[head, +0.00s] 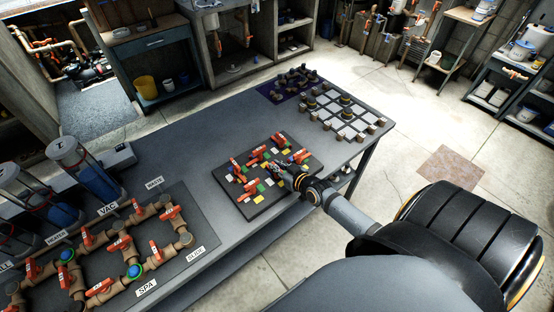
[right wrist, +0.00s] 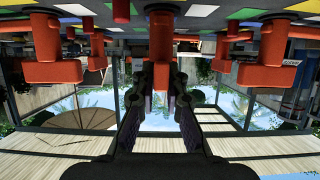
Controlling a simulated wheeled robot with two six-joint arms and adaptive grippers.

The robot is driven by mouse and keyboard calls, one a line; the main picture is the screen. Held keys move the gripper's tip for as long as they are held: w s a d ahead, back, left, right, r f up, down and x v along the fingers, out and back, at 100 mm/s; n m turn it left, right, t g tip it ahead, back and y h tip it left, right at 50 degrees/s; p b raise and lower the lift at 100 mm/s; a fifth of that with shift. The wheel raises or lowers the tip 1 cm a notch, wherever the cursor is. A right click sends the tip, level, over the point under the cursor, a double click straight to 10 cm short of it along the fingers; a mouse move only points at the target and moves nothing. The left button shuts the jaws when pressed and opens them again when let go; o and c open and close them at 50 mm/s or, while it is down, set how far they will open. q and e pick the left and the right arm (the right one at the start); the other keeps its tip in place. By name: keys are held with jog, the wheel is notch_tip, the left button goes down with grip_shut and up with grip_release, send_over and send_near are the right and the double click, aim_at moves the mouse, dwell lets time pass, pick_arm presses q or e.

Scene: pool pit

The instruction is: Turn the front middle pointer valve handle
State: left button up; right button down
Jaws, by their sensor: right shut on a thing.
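A dark board (head: 287,206) on the grey table bears several red-orange pointer valve handles with small coloured squares beside them. My right gripper (head: 279,169) reaches over the board's near edge to the middle handle of the front row. In the right wrist view, the two dark fingers (right wrist: 163,95) stand on either side of the red front middle pointer valve handle (right wrist: 163,48) and are shut on it. The fingers partly hide this handle in the head view. A neighbouring front handle (head: 248,187) lies to the left, another (head: 301,156) to the right. My left gripper is not in view.
A pipe panel (head: 200,258) with red handles fills the table's left part. A checkered board (head: 335,122) with dark pieces lies at the table's far right end. Bare table surrounds the valve board.

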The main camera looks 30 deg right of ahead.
jog(key=c, duration=1.4)
grip_release()
jog(key=shift+r, duration=0.1)
notch_tip(320, 180, up, 10)
jog(key=shift+f, duration=0.1)
